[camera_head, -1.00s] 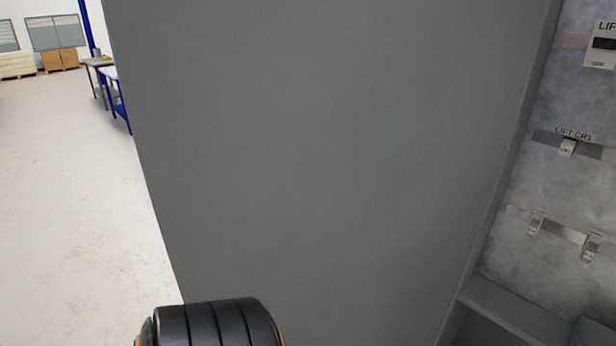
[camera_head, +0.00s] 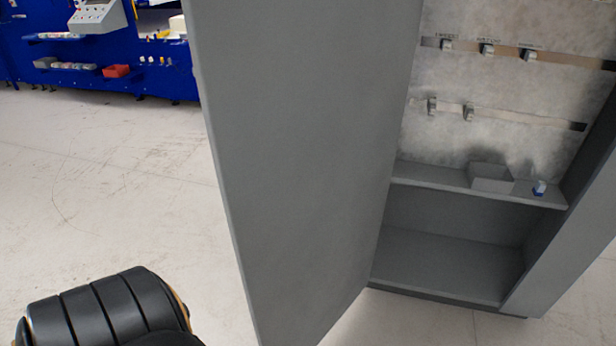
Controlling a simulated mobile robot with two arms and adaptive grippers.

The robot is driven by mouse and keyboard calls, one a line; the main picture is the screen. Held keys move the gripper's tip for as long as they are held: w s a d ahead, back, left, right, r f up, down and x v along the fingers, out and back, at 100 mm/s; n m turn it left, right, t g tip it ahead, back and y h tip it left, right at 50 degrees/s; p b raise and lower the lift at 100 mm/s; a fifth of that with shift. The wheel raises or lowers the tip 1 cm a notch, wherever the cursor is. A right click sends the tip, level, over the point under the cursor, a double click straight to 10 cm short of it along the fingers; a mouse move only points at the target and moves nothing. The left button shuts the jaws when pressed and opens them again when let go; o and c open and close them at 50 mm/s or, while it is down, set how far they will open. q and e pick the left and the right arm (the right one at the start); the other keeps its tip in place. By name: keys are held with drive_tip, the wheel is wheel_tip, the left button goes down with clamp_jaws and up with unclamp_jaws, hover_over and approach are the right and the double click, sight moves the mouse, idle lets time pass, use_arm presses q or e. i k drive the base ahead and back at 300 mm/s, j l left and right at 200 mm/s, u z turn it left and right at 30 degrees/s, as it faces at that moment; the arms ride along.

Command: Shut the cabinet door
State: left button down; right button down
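The grey cabinet door (camera_head: 300,150) stands open in the head view. It is a tall flat panel in the middle of the picture, hinged at the left side of the cabinet (camera_head: 575,235). The cabinet interior shows to its right, with a back wall of label strips and hooks and a shelf below. A black ribbed part of my own arm shows at the lower left, in front of the floor and apart from the door in the picture. Neither gripper is in view. The top of the door is cut off by the picture.
A grey bin (camera_head: 490,178) and a small blue-and-white item (camera_head: 539,188) sit on the cabinet shelf (camera_head: 430,178). The pale floor (camera_head: 100,190) left of the door is clear.

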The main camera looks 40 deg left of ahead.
sight(303, 102)
drive_tip(key=k+j+z, duration=0.1)
drive_tip(key=j, duration=0.25)
drive_tip(key=k+j, duration=0.1)
drive_tip(key=j, duration=0.25)
drive_tip(key=k+j+z, duration=0.15)
drive_tip(key=j, duration=0.55)
drive_tip(key=k+j+z, duration=0.15)
drive_tip(key=j, duration=0.2)
drive_tip(key=i+j, duration=0.1)
drive_tip(key=j, duration=0.65)
drive_tip(key=i+j+z, duration=0.15)
drive_tip(key=j, duration=0.6)
drive_tip(key=k, duration=0.05)
